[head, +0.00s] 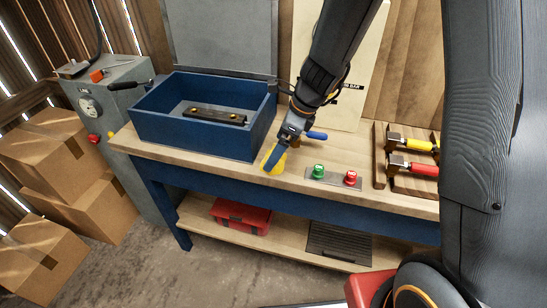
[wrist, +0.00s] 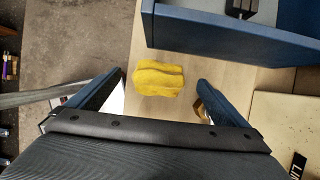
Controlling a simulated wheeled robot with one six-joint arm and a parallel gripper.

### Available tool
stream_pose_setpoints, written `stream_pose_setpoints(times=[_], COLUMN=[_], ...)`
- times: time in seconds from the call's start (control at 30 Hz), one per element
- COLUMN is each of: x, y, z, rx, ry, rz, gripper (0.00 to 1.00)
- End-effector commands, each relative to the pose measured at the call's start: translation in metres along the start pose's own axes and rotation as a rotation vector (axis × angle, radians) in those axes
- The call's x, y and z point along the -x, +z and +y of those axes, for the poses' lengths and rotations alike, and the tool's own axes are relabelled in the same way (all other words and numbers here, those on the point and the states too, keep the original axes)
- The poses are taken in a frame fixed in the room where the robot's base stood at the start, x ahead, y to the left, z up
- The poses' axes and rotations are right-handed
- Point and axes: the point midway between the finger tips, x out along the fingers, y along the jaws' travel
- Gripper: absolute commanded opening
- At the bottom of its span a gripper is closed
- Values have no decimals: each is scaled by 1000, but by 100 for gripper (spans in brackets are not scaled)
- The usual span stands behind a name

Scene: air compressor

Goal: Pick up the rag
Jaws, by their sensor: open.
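The rag is a bunched yellow cloth (wrist: 159,78) lying on the wooden bench top. In the wrist view it lies ahead of my open fingers, roughly centred between them. My gripper (wrist: 160,93) is open and empty, with a blue finger on each side. In the head view my gripper (head: 272,160) points down over the front part of the bench, and it hides part of the rag (head: 280,163). I cannot tell the exact height of the fingertips above the rag.
A blue open bin (head: 190,138) stands just left of the rag, its wall close by. A panel with green and red buttons (head: 334,179) lies to the right. A wooden rack (head: 379,158) with yellow and red handled tools is further right. The bench's front edge is near.

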Motion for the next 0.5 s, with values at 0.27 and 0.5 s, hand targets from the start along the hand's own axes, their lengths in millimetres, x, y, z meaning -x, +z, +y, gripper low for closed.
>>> stream_pose_setpoints(times=[0.27, 0.5], x=[-28, -29], y=[1, 1], z=[1, 1], rx=[2, 2], ry=[0, -1], rz=[1, 1], gripper=[99, 99])
